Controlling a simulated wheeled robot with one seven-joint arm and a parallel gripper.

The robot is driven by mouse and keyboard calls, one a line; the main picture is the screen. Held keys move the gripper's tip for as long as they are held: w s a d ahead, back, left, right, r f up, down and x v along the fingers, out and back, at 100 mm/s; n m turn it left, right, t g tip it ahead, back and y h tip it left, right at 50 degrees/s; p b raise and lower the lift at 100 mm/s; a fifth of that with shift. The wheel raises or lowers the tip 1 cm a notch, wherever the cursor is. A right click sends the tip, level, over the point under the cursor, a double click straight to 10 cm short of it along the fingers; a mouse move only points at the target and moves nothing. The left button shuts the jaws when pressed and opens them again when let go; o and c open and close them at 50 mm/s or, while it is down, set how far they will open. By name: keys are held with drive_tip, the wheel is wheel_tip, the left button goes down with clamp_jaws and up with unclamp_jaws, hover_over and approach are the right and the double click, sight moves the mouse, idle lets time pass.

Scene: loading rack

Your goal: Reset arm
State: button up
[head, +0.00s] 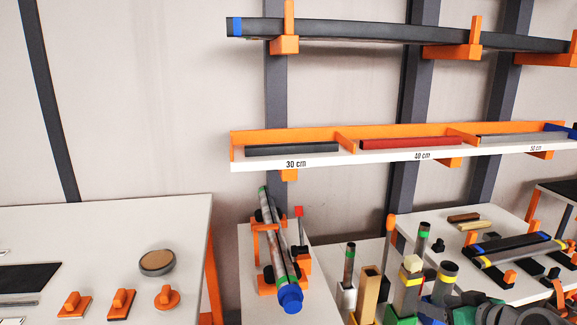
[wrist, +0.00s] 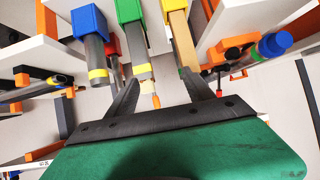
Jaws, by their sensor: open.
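My gripper (wrist: 158,78) is open in the wrist view, with its two dark fingers spread apart. I see nothing gripped between them. Beyond the fingers are a dark tube in a blue holder (wrist: 88,20), a bar in a green holder (wrist: 130,10) and a wooden bar in a yellow holder (wrist: 172,5). A green panel (wrist: 180,150) fills the bottom of the wrist view. In the head view, dark rounded parts at the bottom right may be my arm; the fingers cannot be made out there.
A shelf with length labels (head: 335,160) holds several bars below a long dark bar (head: 350,32) on orange brackets. A clamped tube with a blue cap (head: 290,298) lies on a narrow table. Upright pieces crowd the bottom right. The left table (head: 100,225) has open surface.

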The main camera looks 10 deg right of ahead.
drive_tip(key=a+r+g+p, duration=0.1)
drive_tip(key=a+g+p, duration=0.4)
drive_tip(key=a, duration=1.2)
drive_tip(key=s+a+r+g+h+p, duration=0.1)
drive_tip(key=s+a+r+g+p, duration=0.2)
drive_tip(key=s+a, duration=0.5)
drive_tip(key=shift+s+a+m+p, duration=0.25)
drive_tip(key=shift+a+p, duration=0.4)
drive_tip(key=shift+a, duration=0.5)
